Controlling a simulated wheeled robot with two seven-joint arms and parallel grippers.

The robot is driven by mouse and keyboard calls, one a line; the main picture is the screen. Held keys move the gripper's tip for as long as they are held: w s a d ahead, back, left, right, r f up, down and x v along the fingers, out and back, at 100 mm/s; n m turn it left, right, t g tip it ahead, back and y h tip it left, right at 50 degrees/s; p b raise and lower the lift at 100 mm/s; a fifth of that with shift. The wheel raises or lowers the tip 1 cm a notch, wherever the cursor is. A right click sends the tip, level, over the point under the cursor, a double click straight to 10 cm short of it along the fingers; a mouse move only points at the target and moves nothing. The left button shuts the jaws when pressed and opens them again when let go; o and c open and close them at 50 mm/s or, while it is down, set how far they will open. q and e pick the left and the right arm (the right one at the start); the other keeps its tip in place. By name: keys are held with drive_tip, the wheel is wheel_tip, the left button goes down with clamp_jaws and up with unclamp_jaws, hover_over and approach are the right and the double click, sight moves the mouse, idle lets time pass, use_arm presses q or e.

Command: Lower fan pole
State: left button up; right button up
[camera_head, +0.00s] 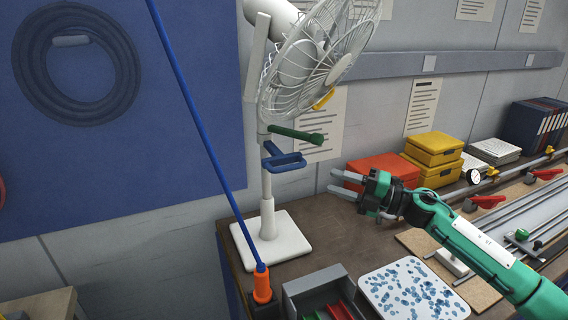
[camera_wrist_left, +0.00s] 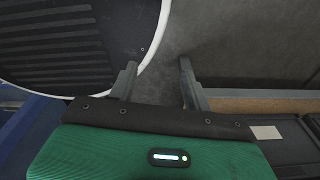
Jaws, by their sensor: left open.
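A white fan stands upright on the table, with its caged head (camera_head: 315,55) at the top and its square base (camera_head: 271,240) near the table's left edge. Its pole (camera_head: 267,218) rises from the base. A green handle (camera_head: 296,134) and a blue loop-shaped handle (camera_head: 284,161) stick out from the pole, to the right. My right gripper (camera_head: 332,181) is right of the pole and clear of it, its two fingers parted and pointing left, with nothing between them. My left gripper (camera_wrist_left: 157,64) shows only in the left wrist view, open and empty. The fan is not recognisable there.
A blue rod (camera_head: 205,130) leans diagonally left of the fan, its orange end (camera_head: 262,286) at the table's front. A grey bin (camera_head: 318,290) and a white speckled tray (camera_head: 412,289) lie in front. Red and yellow boxes (camera_head: 433,148) stand behind my right gripper.

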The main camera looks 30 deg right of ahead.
sight(289, 167)
drive_tip(key=p+x, duration=0.1)
drive_tip(key=x, duration=0.1)
drive_tip(key=p+x, duration=0.1)
drive_tip(key=x, duration=0.2)
drive_tip(key=p+x, duration=0.2)
drive_tip(key=shift+w+a+r, duration=0.15)
drive_tip(key=shift+a+r, duration=0.15)
drive_tip(key=shift+r, duration=0.1)
drive_tip(key=p+x, duration=0.2)
drive_tip(key=x, duration=0.2)
drive_tip(key=shift+w+a, duration=0.2)
drive_tip(key=shift+w, duration=0.1)
drive_tip(key=shift+w+a+f+p, duration=0.1)
drive_tip(key=shift+w+a+p, duration=0.2)
drive_tip(key=shift+a+p, duration=0.1)
use_arm(q)
wheel_tip(289, 167, up, 7)
drive_tip(key=s, duration=0.1)
drive_tip(key=shift+s, duration=0.4)
drive_tip(key=shift+f, duration=0.1)
use_arm(e)
clamp_jaws()
